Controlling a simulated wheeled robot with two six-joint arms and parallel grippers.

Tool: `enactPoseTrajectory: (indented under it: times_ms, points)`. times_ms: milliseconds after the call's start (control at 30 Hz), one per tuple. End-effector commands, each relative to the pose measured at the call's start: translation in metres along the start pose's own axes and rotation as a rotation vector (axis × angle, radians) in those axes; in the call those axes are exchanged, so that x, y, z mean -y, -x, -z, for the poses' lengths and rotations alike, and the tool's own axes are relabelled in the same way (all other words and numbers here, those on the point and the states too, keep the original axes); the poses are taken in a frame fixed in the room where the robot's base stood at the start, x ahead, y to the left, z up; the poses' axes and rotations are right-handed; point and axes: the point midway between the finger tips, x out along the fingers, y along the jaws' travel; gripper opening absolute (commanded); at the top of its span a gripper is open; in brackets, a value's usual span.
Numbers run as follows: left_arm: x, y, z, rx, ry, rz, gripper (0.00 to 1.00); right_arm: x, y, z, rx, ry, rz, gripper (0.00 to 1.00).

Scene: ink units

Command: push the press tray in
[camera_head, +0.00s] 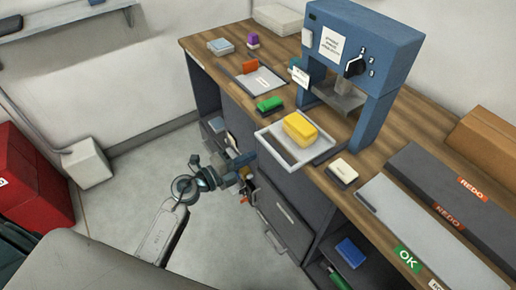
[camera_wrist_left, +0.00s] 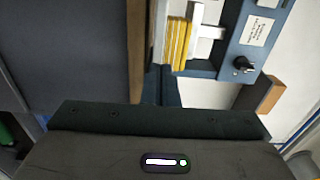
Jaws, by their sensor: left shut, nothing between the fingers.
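The blue press (camera_head: 378,40) stands on the wooden bench. Its white press tray (camera_head: 322,154) sticks out at the bench's front edge with a yellow block (camera_head: 300,128) on it. In the left wrist view, turned sideways, the yellow block (camera_wrist_left: 177,42) and the blue press (camera_wrist_left: 258,38) show beyond my dark gripper body. My left gripper (camera_head: 246,182) is shut and empty, in front of the cabinet, left of and lower than the tray, apart from it. Its fingertips are small and hard to make out. My right gripper is out of view.
A green block (camera_head: 270,104) and an orange piece on a board (camera_head: 262,82) lie left of the tray. A pale block (camera_head: 342,171) sits to its right. Long bins marked REDO (camera_head: 425,180) and OK (camera_head: 385,205) lie farther right. The floor (camera_head: 130,185) is open at left.

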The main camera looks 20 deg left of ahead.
Motion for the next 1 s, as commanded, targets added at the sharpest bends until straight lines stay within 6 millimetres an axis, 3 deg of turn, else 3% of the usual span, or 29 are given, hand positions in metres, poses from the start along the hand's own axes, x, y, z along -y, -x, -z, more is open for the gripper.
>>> enactPoseTrajectory:
  times_ms: [100, 233, 767, 867, 1000]
  points:
    - [0.003, -0.02, 0.0, 0.002, 0.002, 0.003, 0.0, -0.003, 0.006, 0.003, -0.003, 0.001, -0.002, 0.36]
    - [0.001, -0.032, -0.001, 0.002, 0.002, 0.002, 0.0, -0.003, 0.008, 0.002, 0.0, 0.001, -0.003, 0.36]
    - [0.002, -0.043, -0.001, 0.003, 0.001, 0.001, 0.0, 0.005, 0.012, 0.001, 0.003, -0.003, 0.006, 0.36]
    - [0.005, -0.062, -0.001, 0.004, 0.004, 0.004, 0.0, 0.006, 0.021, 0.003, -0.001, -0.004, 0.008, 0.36]
    - [0.005, -0.102, -0.001, 0.002, 0.005, 0.004, 0.0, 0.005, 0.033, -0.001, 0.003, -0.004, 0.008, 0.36]
